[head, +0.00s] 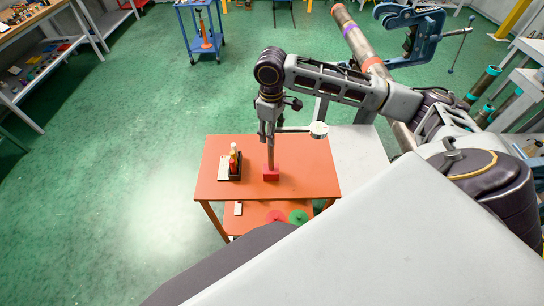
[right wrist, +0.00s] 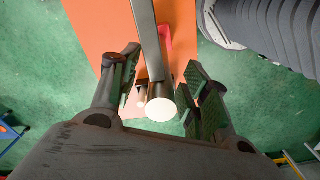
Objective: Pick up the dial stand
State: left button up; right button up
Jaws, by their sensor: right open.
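The dial stand stands upright on the orange table (head: 320,178). It has a red base (head: 271,174), a grey post (head: 271,152) and a side arm to the right that carries a round pale dial (head: 318,130). My right gripper (head: 268,135) points down at the upper post. In the right wrist view the open right gripper (right wrist: 163,90) has its fingers on either side of the stand's bright round post end (right wrist: 160,108), with gaps visible on both sides. Part of the red base (right wrist: 166,42) shows behind a grey bar. My left gripper is not in view.
A dark holder with a red-and-yellow item (head: 234,160) stands left of the stand on the table. Red and green discs (head: 298,216) lie on the lower shelf. A blue cart (head: 200,30) stands farther back. Green floor to the left is clear.

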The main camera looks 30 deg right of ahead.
jog(key=shift+f, duration=1.7)
grip_shut()
jog(key=shift+r, duration=0.1)
